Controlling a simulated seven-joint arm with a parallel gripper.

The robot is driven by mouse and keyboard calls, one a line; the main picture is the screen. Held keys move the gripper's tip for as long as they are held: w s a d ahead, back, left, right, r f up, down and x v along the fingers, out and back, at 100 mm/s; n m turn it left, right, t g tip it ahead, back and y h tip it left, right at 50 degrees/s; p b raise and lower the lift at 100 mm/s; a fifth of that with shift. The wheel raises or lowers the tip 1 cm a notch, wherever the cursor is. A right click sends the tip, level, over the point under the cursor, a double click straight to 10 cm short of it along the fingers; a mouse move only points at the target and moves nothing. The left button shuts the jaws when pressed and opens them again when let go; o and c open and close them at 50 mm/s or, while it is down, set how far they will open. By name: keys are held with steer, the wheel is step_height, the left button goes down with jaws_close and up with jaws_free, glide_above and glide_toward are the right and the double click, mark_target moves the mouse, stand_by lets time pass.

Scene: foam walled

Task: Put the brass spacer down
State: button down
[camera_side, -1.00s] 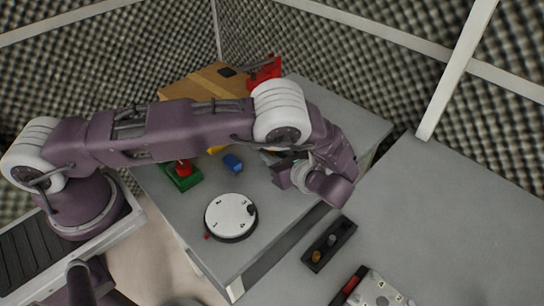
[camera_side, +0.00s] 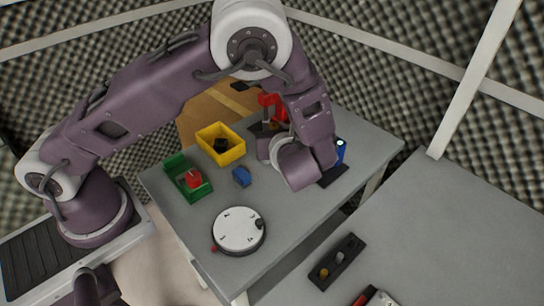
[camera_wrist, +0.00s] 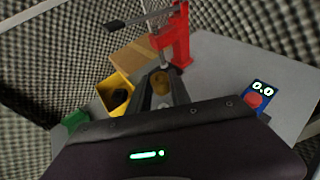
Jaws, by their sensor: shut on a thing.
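The brass spacer (camera_wrist: 160,83) shows in the wrist view as a small brownish-gold piece between the fingertips. My gripper (camera_wrist: 162,90) is shut on it, just in front of the red lever press (camera_wrist: 176,42). In the side view my gripper (camera_side: 266,130) points towards the press (camera_side: 271,104) at the back of the grey table (camera_side: 300,205). The spacer cannot be made out there. Whether it touches the press cannot be told.
A yellow bin (camera_side: 221,143) with a black thing inside stands left of my gripper. Nearby are a green tray (camera_side: 186,178) with a red piece, a small blue block (camera_side: 242,176), a white round dial (camera_side: 239,230) and a blue display device (camera_wrist: 259,97) reading 0.0. A black holder (camera_side: 337,262) lies at front right.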

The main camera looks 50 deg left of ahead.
steer(key=f, duration=0.8)
steer(key=w+d+f, duration=0.1)
steer(key=f, duration=0.3)
steer(key=shift+f, duration=0.2)
steer(key=shift+f, duration=0.1)
steer(key=c, duration=1.2)
jaws_free()
